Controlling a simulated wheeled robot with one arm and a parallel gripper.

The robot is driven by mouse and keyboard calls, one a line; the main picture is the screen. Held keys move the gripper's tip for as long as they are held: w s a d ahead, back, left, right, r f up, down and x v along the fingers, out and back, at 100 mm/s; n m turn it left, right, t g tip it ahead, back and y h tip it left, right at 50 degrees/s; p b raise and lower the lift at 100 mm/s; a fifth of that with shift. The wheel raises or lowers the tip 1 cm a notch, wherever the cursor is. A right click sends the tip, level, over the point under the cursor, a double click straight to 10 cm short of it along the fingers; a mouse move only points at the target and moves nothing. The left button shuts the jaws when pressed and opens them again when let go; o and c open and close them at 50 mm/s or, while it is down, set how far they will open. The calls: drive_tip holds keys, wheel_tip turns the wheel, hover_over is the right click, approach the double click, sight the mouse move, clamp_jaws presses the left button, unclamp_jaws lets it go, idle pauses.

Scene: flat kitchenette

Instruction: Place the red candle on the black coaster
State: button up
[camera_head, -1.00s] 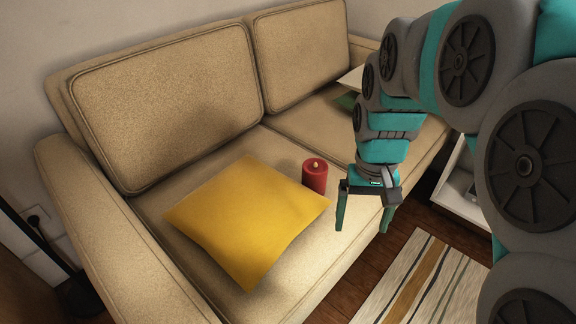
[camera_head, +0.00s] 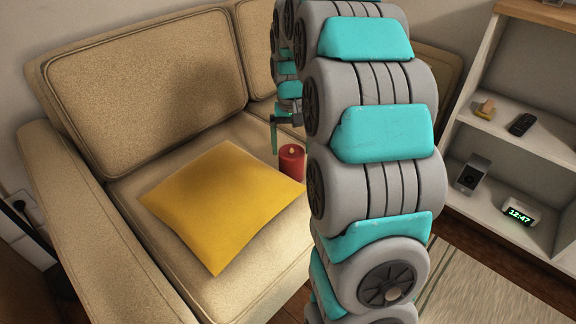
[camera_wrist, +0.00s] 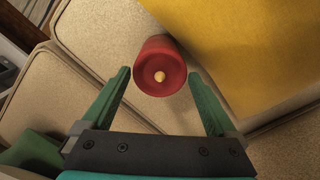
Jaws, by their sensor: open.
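The red candle (camera_head: 291,163) stands upright on the sofa seat, beside the corner of the yellow cushion. In the wrist view the candle (camera_wrist: 160,66) is seen from above, just beyond and roughly between my fingertips. My gripper (camera_wrist: 158,75) is open and empty, with one green finger toward each side of the candle. In the head view my gripper (camera_head: 274,135) is partly hidden behind my arm, above and close to the candle. No black coaster is seen in these frames.
The yellow cushion (camera_head: 222,200) lies on the seat left of the candle. The beige sofa (camera_head: 85,225) has a high backrest. A white shelf (camera_head: 475,135) at right holds a black remote (camera_head: 522,124), a small speaker (camera_head: 473,174) and a digital clock (camera_head: 519,212). A striped rug (camera_head: 470,290) lies on the floor.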

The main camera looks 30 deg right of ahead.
drive_tip(key=shift+f, duration=2.7)
drive_tip(key=c, duration=1.4)
drive_tip(key=shift+o, duration=0.2)
